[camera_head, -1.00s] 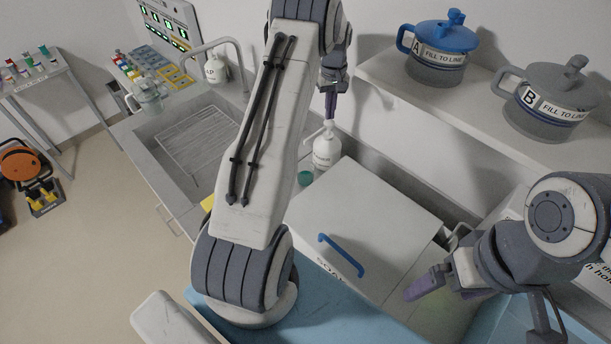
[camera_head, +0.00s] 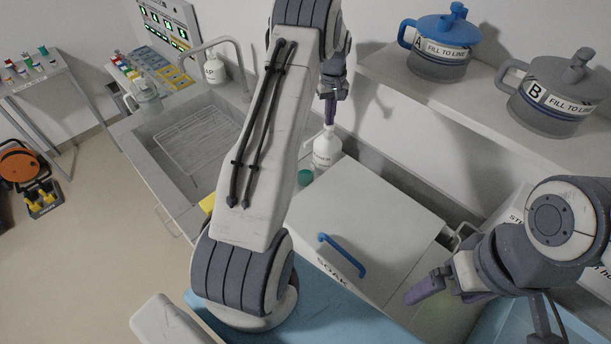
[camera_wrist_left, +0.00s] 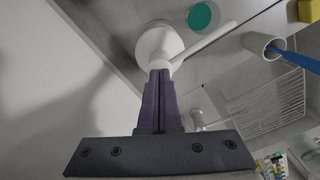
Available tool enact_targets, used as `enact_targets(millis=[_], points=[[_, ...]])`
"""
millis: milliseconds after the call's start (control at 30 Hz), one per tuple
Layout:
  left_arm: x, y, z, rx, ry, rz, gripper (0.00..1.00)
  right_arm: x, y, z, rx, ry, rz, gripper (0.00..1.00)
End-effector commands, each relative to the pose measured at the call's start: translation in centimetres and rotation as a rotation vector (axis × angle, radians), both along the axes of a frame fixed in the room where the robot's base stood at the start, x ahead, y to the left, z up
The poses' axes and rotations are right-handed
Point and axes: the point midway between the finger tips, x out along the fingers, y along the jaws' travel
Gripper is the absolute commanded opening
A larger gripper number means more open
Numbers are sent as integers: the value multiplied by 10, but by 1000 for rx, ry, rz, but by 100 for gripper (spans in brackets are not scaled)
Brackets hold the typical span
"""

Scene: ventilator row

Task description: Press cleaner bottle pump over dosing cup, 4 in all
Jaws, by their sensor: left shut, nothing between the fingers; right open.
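The white cleaner bottle (camera_head: 326,152) stands upright behind the soak box, its label partly readable. My left gripper (camera_head: 330,122) is shut and empty, pointing down at the top of the bottle. In the left wrist view its closed purple fingertips (camera_wrist_left: 160,74) meet the white pump head of the bottle (camera_wrist_left: 158,42) and appear to touch it. The pump's spout (camera_wrist_left: 208,40) points up and right there. A teal round piece (camera_head: 305,177), possibly the dosing cup, sits beside the bottle; it also shows in the left wrist view (camera_wrist_left: 199,17). My right gripper (camera_head: 448,292) is open and empty at the lower right.
The white soak box (camera_head: 375,205) with a blue handle fills the middle. A sink (camera_head: 185,140) with a rack lies left. Blue pot A (camera_head: 440,48) and grey pot B (camera_head: 555,95) stand on a shelf. A white cup (camera_wrist_left: 258,45) holds a blue-handled tool.

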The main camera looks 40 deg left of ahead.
Motion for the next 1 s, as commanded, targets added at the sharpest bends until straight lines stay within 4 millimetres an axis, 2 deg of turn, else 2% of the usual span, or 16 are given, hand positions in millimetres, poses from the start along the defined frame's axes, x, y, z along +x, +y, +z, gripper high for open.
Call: enact_targets(millis=[167, 633, 1000], points=[[-1, 0, 1, -1, 3, 0, 0, 0, 0, 3, 0, 0, 0, 99], [-1, 0, 29, -1, 3, 0, 0, 0, 0, 23, 0, 0, 0, 99], [0, 0, 31, -1, 2, 0, 0, 0, 0, 23, 0, 0, 0, 99]])
